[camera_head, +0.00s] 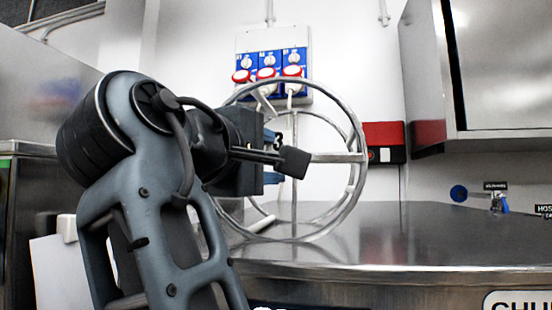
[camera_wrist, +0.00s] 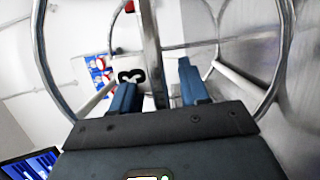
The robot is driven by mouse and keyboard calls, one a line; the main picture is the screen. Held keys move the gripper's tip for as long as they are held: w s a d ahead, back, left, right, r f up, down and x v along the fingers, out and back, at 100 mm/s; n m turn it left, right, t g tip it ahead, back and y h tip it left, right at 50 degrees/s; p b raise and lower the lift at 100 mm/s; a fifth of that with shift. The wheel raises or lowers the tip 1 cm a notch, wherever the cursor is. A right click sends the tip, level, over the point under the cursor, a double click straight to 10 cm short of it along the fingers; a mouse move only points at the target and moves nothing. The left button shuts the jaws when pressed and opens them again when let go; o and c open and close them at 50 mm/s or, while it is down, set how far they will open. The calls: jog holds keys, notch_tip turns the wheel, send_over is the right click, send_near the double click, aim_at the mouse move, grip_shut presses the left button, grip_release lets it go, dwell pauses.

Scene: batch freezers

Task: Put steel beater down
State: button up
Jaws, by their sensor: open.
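The steel beater (camera_head: 335,157) is a round frame of steel rings and bars. It stands upright on its rim at the steel counter's (camera_head: 420,232) front left part. My gripper (camera_head: 272,150) is at the beater's near side, at mid height, partly hidden by my own arm. In the wrist view the beater's middle bar (camera_wrist: 152,50) runs between my two blue fingers, which are apart, with a visible gap on the finger sides. Whether either finger touches the bar is hard to tell.
Blue sockets with red plugs (camera_head: 268,75) are on the wall behind the beater. A red and black box (camera_head: 385,142) is on the wall to its right. A steel cabinet (camera_head: 480,70) overhangs the counter at upper right. The counter's right side is clear.

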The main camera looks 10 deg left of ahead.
jog(key=shift+r, duration=0.1)
jog(key=b+v, duration=0.3)
jog(key=v, duration=0.9)
jog(key=shift+s, duration=0.1)
